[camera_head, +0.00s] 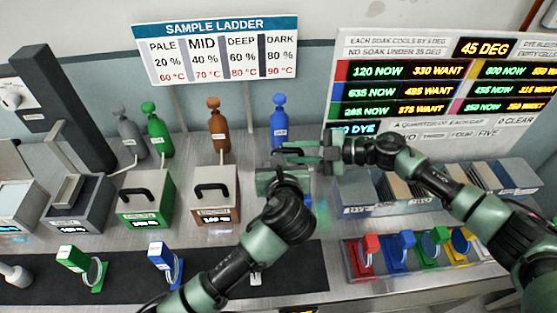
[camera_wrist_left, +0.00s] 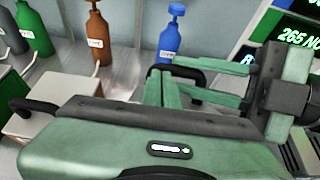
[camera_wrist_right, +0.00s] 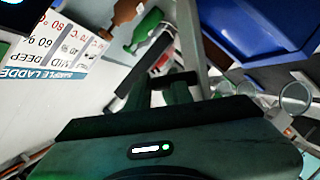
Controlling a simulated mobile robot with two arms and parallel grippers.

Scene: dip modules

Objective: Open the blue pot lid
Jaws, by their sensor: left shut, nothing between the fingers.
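The blue pot (camera_wrist_right: 265,28) shows as a large blue surface at the upper right of the right wrist view. In the head view my arms hide most of it, below the blue bottle (camera_head: 279,125). A black handle (camera_wrist_left: 190,72) shows behind the fingers in the left wrist view. My left gripper (camera_head: 281,168) is shut and empty, close to the handle; I cannot tell whether it touches. My right gripper (camera_head: 296,152) comes in from the right with its fingers apart, just beyond the left gripper. Whether the lid is raised is hidden.
A brown pot (camera_head: 214,207), a green pot (camera_head: 146,208) and a grey pot (camera_head: 80,212) stand in a row to the left. Bottles stand behind them. A rack of coloured clips (camera_head: 425,262) is at front right. A dark mat (camera_head: 215,272) lies in front.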

